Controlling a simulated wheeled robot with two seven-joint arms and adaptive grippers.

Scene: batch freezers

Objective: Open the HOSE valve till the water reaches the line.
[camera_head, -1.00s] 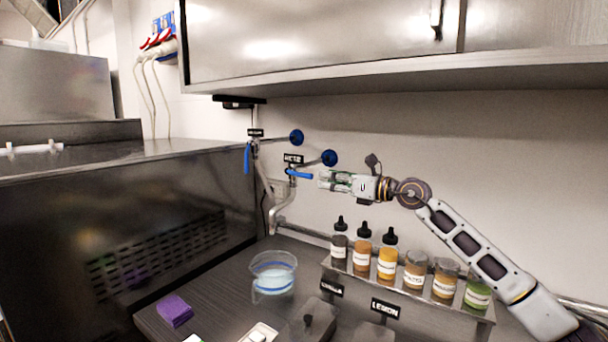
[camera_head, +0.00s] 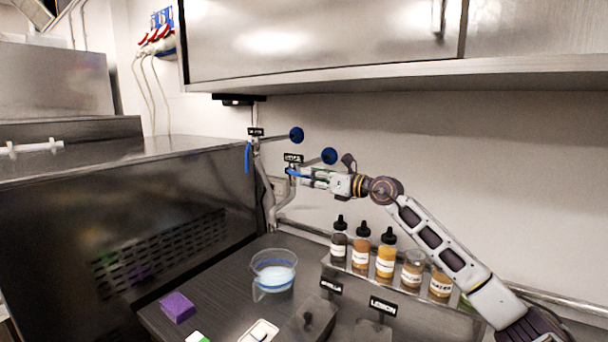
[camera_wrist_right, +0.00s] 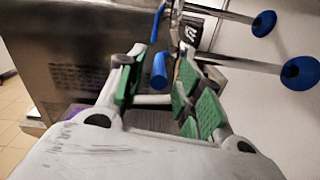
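The valve with the sign (camera_head: 293,157) that seems to read HOSE has a blue lever (camera_head: 291,172) pointing to the right. My right gripper (camera_head: 302,175) is at this lever. In the right wrist view the lever's blue end (camera_wrist_right: 159,70) lies between the open green-padded fingers, with gaps showing on both sides. A clear jug (camera_head: 273,254) stands on the counter near the bent spout pipe (camera_head: 272,217). It has blue markings and pale liquid in its lower part; I cannot tell the level against the line exactly. My left gripper is out of view.
A second valve's blue lever (camera_head: 247,157) hangs down to the left. Two blue wall knobs (camera_head: 296,135) are close by. A rack (camera_head: 395,292) of bottles and jars stands below my right arm. A purple sponge (camera_head: 177,307) lies front left. A cabinet (camera_head: 320,45) overhangs.

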